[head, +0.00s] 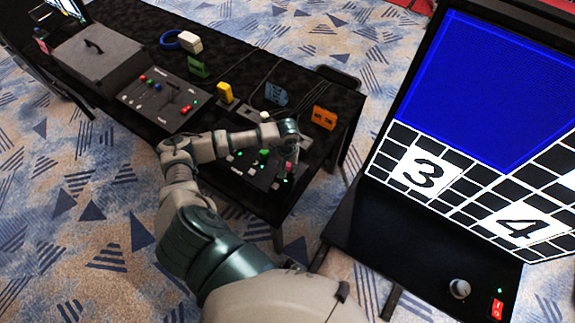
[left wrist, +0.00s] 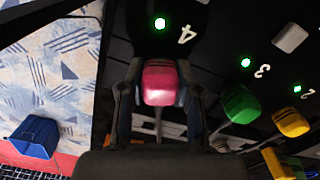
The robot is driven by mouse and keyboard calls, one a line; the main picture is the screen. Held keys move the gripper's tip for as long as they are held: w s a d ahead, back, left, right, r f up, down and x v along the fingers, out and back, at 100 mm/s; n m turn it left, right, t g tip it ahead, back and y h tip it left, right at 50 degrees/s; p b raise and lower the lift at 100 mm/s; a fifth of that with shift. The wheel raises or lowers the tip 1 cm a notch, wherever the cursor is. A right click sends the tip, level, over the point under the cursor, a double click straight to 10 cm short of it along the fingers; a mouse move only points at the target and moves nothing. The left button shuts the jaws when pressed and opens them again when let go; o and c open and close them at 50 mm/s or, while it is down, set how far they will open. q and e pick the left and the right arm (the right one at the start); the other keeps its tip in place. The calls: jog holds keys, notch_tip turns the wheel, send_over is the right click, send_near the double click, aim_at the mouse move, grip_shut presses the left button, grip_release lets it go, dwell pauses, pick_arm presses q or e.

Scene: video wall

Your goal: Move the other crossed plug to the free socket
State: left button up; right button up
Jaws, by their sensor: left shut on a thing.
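My left gripper (left wrist: 160,85) is shut on a pink plug (left wrist: 160,82), with one finger on each side of it. The plug is close to the number 4 and a lit green light on the black socket box (head: 238,170). I cannot tell whether the plug is seated. In the left wrist view, a green plug (left wrist: 240,104) is near number 3 and a yellow plug (left wrist: 291,121) is near number 2. A white plug (left wrist: 290,38) is at upper right. In the head view, my left gripper (head: 289,152) is over the right end of the box. My right gripper is out of view.
Orange (head: 324,117), yellow (head: 225,92), blue (head: 275,94) and green (head: 197,67) blocks stand behind the box, with thin cables around them. A control panel (head: 163,98) and a grey case (head: 97,55) are to the left. A large screen (head: 490,85) stands at right.

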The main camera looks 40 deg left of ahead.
pick_arm(q)
jog(key=shift+f, duration=0.2)
jog(key=o, duration=1.2)
jog(key=o, duration=0.5)
jog(key=shift+o, duration=0.2)
jog(key=shift+r+p, duration=1.6)
jog(key=shift+r, duration=1.95)
jog(key=shift+f, duration=0.1)
